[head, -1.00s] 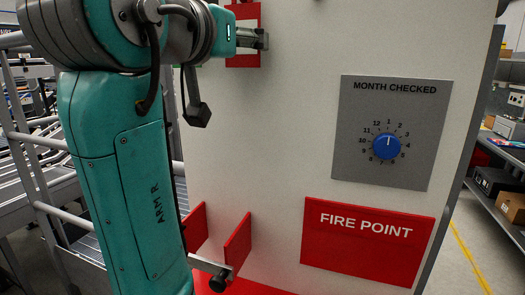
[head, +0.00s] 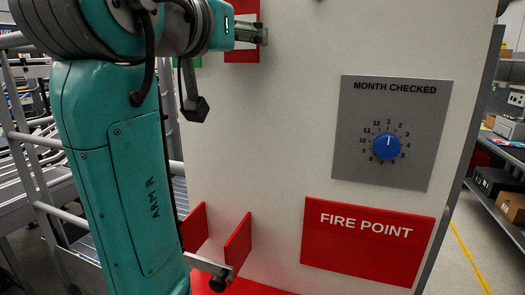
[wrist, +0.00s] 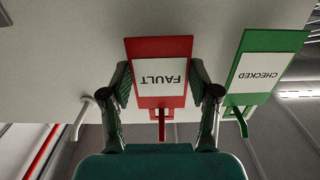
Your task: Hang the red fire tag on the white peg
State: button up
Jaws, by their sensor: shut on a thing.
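The red fire tag (wrist: 158,52) has a white label reading FAULT, upside down in the wrist view. It sits between the two fingers of my gripper (wrist: 160,80), which is shut on its sides. A small red loop and a red stem show at its lower end; I cannot tell whether the stem is a peg still through the loop. The white peg (wrist: 80,118) is bare, left of the tag in the wrist view. In the head view my gripper (head: 262,35) is at the top of the panel, with the red tag (head: 242,55) partly hidden behind it.
A green CHECKED tag (wrist: 258,68) is close to the right finger in the wrist view. The pale panel (head: 290,120) bears a grey dial plate (head: 350,165) and a red FIRE POINT sign (head: 366,250). Red brackets (head: 238,247) stand out low on the panel.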

jog(key=shift+s+a, duration=0.25)
jog(key=shift+s, duration=0.4)
jog(key=shift+s+a+r, duration=0.25)
jog(key=shift+s+r, duration=0.15)
jog(key=shift+s, duration=0.3)
jog(key=shift+s+r, duration=0.15)
jog(key=shift+c, duration=0.9)
jog(key=shift+s, duration=0.1)
jog(key=shift+s+a+r, duration=0.1)
jog(key=shift+s, duration=0.05)
jog(key=shift+s+a, duration=0.1)
jog(key=shift+s, duration=0.2)
jog(key=shift+v, duration=1.75)
jog(key=shift+s+a, duration=0.1)
